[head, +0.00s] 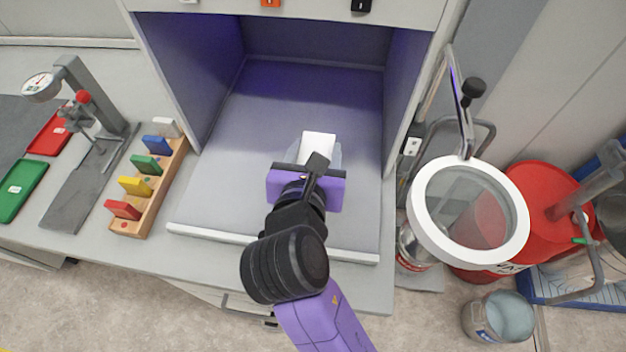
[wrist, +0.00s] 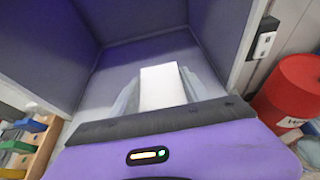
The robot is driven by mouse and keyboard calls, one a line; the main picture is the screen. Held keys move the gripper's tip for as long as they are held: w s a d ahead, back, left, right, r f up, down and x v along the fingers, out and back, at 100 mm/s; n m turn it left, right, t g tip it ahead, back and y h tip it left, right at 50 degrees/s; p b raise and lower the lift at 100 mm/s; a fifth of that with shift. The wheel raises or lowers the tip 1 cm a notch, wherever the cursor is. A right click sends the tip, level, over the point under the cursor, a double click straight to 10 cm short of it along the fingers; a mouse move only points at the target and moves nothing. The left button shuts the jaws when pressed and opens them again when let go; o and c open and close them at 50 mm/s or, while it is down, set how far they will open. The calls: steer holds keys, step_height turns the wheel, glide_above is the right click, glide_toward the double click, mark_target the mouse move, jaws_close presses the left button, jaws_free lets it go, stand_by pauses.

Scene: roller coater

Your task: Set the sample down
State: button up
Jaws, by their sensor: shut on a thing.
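The sample is a white rectangular block or panel (head: 319,146), inside the purple-lined booth (head: 250,120). It also shows in the wrist view (wrist: 162,87), upper middle, between the two pale translucent fingers. My gripper (head: 316,152) is shut on the sample, over the front half of the booth's grey floor. In the wrist view my gripper (wrist: 165,90) has a finger along each side of the sample. The sample's near end is hidden behind the purple gripper body. I cannot tell whether its underside touches the floor.
The booth has side walls and a pale front lip (head: 270,243). Left stand a wooden rack (head: 150,190) with coloured blocks and a dial gauge stand (head: 95,100). Right are a ring magnifier (head: 470,210), a red drum (head: 545,190) and a can (head: 497,318). The booth floor around the gripper is clear.

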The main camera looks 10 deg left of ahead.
step_height(320, 180, down, 10)
steer(key=shift+f+b, duration=0.1)
steer(key=shift+b, duration=0.25)
steer(key=o, duration=1.4)
steer(key=shift+f, duration=0.1)
steer(key=shift+s, duration=0.2)
steer(key=v, duration=1.1)
steer(key=shift+s+r, duration=0.3)
steer(key=shift+r, duration=0.05)
